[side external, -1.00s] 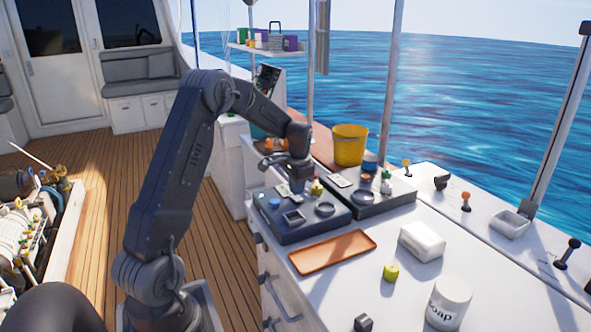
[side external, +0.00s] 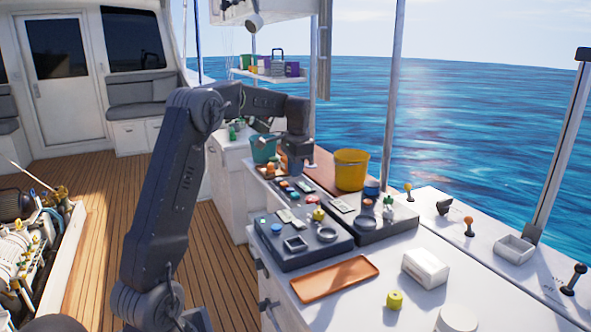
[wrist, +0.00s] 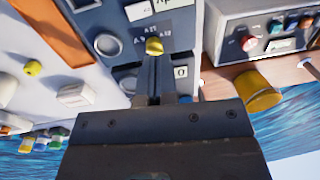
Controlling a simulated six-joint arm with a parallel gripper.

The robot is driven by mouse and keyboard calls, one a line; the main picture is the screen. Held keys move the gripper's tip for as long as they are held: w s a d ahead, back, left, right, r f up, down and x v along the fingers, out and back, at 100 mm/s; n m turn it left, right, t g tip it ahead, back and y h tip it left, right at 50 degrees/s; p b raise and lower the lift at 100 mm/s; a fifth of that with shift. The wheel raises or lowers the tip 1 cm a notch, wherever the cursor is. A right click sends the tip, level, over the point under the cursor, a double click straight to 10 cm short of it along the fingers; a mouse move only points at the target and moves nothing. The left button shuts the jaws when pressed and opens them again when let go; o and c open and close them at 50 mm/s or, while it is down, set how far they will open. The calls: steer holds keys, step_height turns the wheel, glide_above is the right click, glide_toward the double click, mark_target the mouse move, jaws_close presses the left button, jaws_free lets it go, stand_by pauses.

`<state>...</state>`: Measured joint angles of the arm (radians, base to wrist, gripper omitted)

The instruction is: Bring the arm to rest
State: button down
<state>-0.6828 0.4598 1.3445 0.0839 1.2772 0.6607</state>
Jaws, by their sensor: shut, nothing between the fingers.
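My gripper (side external: 298,168) is shut and empty. In the side view it hangs above the far end of the white counter, beyond the dark control panel (side external: 300,238) and clear of it. In the wrist view my gripper (wrist: 155,58) points at a panel with a yellow knob (wrist: 153,46), which appears just past the fingertips. The yellow knob also shows on the panel in the side view (side external: 318,214). The fingertips are small and partly hidden by the wrist in the side view.
An orange tray (side external: 334,278), a white box (side external: 425,268) and a yellow-green cylinder (side external: 394,299) sit on the near counter. A yellow bucket (side external: 351,170) stands right of my gripper, and a teal bucket (side external: 263,150) stands left of it. The wooden deck (side external: 215,260) is open.

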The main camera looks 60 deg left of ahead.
steer(key=s+d+r+t, duration=0.1)
steer(key=s+d+r, duration=0.15)
steer(key=d, duration=0.65)
steer(key=s+d+r+t, duration=0.15)
steer(key=d+r, duration=0.25)
steer(key=d, duration=0.5)
steer(key=s+d+f+t+h, duration=0.1)
steer(key=s+d+f+t, duration=0.2)
steer(key=s+d, duration=1.2)
steer(key=shift+s+d+f, duration=0.2)
steer(key=shift+s+f, duration=0.45)
steer(key=shift+f, duration=0.15)
